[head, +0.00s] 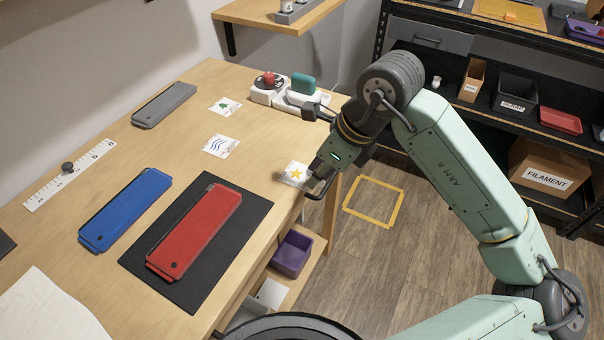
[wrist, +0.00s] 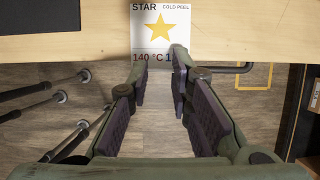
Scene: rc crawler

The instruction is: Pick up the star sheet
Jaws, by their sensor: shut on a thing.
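The star sheet (head: 293,174) is a small white card with a yellow star, at the table's front edge in the head view. In the wrist view the star sheet (wrist: 160,30) reads "STAR", "COLD PEEL" and "140 °C", with its near end at the table edge. My gripper (head: 316,183) is at the sheet's near edge. In the wrist view my gripper (wrist: 161,62) has its fingertips at that near end, the right one covering part of the print. It is shut on the sheet, though the exact contact is hard to see. The sheet still looks flat at table level.
The wooden table (head: 262,150) also holds a wave sheet (head: 221,146), a tree sheet (head: 225,105), a red press (head: 200,232) on a black mat, and a blue bar (head: 125,210). A purple bin (head: 292,254) sits below the edge.

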